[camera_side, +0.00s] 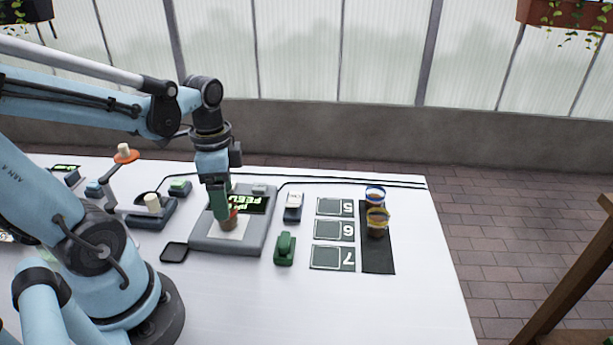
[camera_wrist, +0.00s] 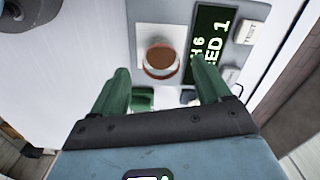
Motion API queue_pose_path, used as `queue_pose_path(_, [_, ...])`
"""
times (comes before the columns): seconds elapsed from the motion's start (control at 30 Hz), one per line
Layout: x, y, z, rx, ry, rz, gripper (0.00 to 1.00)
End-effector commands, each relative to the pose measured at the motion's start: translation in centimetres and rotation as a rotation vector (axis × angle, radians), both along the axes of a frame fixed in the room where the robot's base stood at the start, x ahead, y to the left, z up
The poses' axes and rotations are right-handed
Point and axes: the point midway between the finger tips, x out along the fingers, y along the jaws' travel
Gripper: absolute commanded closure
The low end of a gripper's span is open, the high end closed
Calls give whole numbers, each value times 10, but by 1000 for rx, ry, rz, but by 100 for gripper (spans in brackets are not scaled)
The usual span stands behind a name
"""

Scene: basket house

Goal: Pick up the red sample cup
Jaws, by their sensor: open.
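The red sample cup (camera_side: 230,224) stands upright on the pale square plate of a grey device (camera_side: 257,243) with a lit green display. In the wrist view, the cup (camera_wrist: 160,60) shows from above with a reddish rim and brownish contents. My gripper (camera_side: 223,211) points down over the device, its green fingers at the cup and partly hiding it in the side view. In the wrist view, my gripper (camera_wrist: 160,70) is open, with one finger to each side of the cup. I cannot tell whether either finger touches it.
A green object (camera_side: 285,249) stands right of the device. The table's front right is clear.

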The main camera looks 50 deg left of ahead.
Motion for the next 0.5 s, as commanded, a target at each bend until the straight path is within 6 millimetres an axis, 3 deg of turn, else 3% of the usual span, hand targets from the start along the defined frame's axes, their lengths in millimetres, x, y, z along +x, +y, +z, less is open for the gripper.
queue_pose_path(0.5, [1, 1, -43, 2, -1, 1, 23])
